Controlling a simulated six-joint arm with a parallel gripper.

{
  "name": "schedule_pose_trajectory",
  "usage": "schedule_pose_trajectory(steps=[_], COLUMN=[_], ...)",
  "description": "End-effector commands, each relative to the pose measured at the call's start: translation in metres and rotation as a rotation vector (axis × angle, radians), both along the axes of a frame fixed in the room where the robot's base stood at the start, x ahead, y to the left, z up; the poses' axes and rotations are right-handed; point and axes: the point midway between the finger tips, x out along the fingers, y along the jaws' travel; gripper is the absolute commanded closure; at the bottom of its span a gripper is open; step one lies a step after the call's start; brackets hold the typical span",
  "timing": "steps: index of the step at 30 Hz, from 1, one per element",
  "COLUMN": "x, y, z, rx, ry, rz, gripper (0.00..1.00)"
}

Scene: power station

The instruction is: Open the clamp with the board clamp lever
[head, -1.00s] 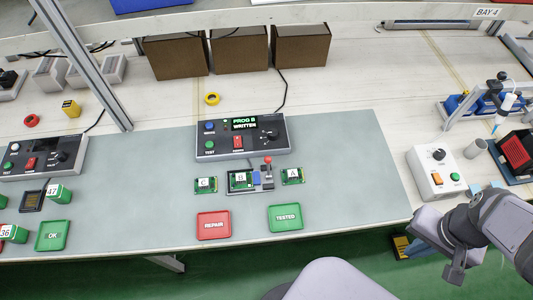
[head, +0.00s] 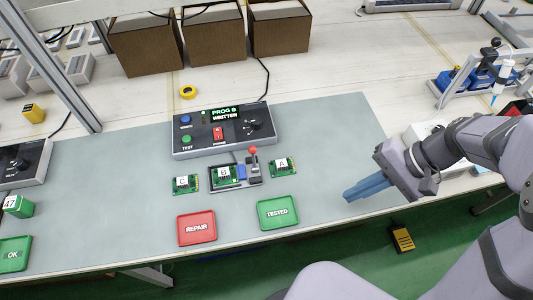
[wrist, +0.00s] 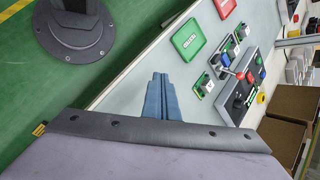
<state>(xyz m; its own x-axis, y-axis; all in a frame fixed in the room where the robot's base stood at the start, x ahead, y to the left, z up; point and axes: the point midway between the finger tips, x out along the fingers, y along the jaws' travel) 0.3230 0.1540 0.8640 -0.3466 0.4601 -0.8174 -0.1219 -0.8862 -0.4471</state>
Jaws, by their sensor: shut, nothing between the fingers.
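The board clamp (head: 240,187) sits on the grey-green mat with green board B (head: 226,177) in it. Its lever, topped by a red ball (head: 253,150), stands up on the right side of the clamp beside a blue block. My gripper (head: 346,196) is shut and empty, its blue fingers together over the right front of the mat, well to the right of the lever and apart from it. In the wrist view the shut fingers (wrist: 158,76) point toward the mat. The clamp's blue block (wrist: 225,60) shows there to their right; whether the jaws grip board B is too small to tell.
Board C (head: 186,183) lies left of the clamp and board A (head: 281,167) right of it. A red REPAIR tray (head: 197,240) and green TESTED tray (head: 278,224) lie in front. The programmer box (head: 224,141), reading "PROG B WRITTEN", stands behind. Mat between gripper and board A is clear.

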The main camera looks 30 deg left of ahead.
Motion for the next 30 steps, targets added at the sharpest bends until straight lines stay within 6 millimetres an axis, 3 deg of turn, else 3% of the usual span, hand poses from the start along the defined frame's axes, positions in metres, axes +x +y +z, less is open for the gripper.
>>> schedule_pose_trajectory(steps=[1,6,12,19,30], x=[0.007,0.028,0.052,0.068,0.074], y=[0.019,0.081,0.136,0.167,0.176], z=[-0.02,-0.033,-0.036,-0.034,-0.029], rx=[0.063,0.304,0.579,0.792,0.872], ry=[0.036,0.136,0.213,0.251,0.26], rz=[0.006,0.021,0.051,0.076,0.086], gripper=[1.0,1.0,1.0,1.0,1.0])
